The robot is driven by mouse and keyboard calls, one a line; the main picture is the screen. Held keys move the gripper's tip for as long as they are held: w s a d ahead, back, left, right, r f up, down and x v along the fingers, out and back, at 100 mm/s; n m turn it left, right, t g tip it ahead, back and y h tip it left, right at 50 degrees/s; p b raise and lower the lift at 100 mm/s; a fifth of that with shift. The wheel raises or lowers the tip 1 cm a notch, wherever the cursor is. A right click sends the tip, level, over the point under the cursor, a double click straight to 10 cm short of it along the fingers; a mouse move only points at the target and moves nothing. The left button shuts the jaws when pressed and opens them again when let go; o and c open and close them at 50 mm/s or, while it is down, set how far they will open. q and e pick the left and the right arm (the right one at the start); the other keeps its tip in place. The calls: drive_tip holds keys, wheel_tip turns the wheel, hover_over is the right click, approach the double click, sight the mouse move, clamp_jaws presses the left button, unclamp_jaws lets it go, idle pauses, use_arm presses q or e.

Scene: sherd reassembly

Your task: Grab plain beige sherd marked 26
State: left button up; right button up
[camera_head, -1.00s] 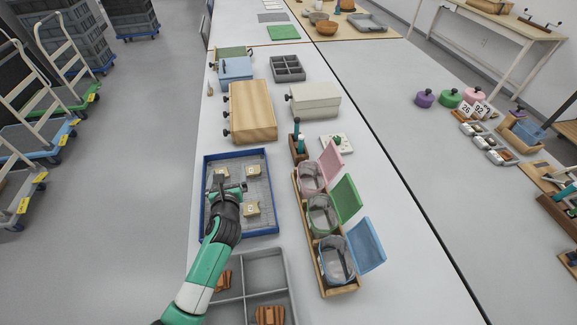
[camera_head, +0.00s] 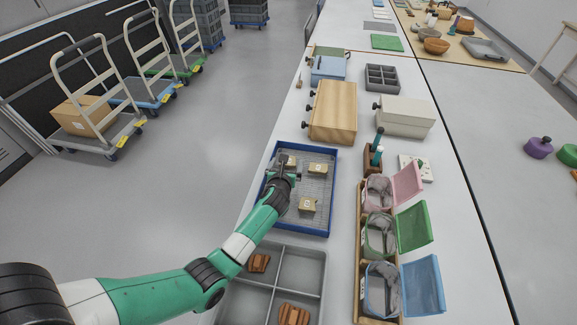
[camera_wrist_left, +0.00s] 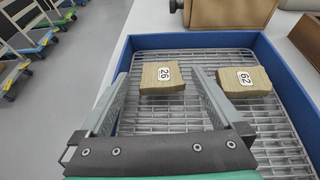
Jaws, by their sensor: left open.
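The plain beige sherd marked 26 (camera_wrist_left: 163,77) lies on the wire rack of the blue tray (camera_wrist_left: 125,60). In the head view this sherd (camera_head: 291,161) is at the tray's far left, partly hidden by my gripper. My left gripper (camera_wrist_left: 162,73) is open, with a finger on each side of the sherd in the wrist view; I cannot tell whether they touch it. In the head view the gripper (camera_head: 287,169) is over the tray's far left part. A similar sherd marked 62 (camera_wrist_left: 245,80) lies to the right. My right gripper is out of view.
A third beige sherd (camera_head: 308,206) lies nearer in the tray. A grey divided bin (camera_head: 285,272) with brown pieces stands in front. Lidded pink, green and blue containers (camera_head: 381,240) line the right. A wooden box (camera_head: 333,112) stands behind the tray.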

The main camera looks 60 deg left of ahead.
use_arm(q)
drive_tip(key=b+x, duration=0.2)
drive_tip(key=x, duration=0.2)
drive_tip(key=shift+w+f+b, duration=0.1)
drive_tip(key=shift+w+b, duration=0.05)
drive_tip(key=shift+b, duration=0.2)
drive_tip(key=c, duration=1.4)
drive_tip(key=shift+r+p, duration=0.3)
drive_tip(key=shift+c, duration=0.6)
drive_tip(key=shift+r+p, duration=0.3)
clamp_jaws()
drive_tip(key=r+p, duration=0.2)
drive_tip(key=s+r+p, duration=0.1)
drive_tip(key=r+p, duration=0.1)
drive_tip(key=shift+d+r, duration=0.2)
drive_tip(key=s+d+r+p, duration=0.5)
drive_tip(key=s+r+p, duration=0.2)
drive_tip(key=s+p, duration=0.2)
drive_tip(key=s, duration=0.2)
drive_tip(key=shift+s+d+r+p, duration=0.3)
drive_tip(key=shift+d+r+p, duration=0.05)
drive_tip(key=shift+d, duration=0.05)
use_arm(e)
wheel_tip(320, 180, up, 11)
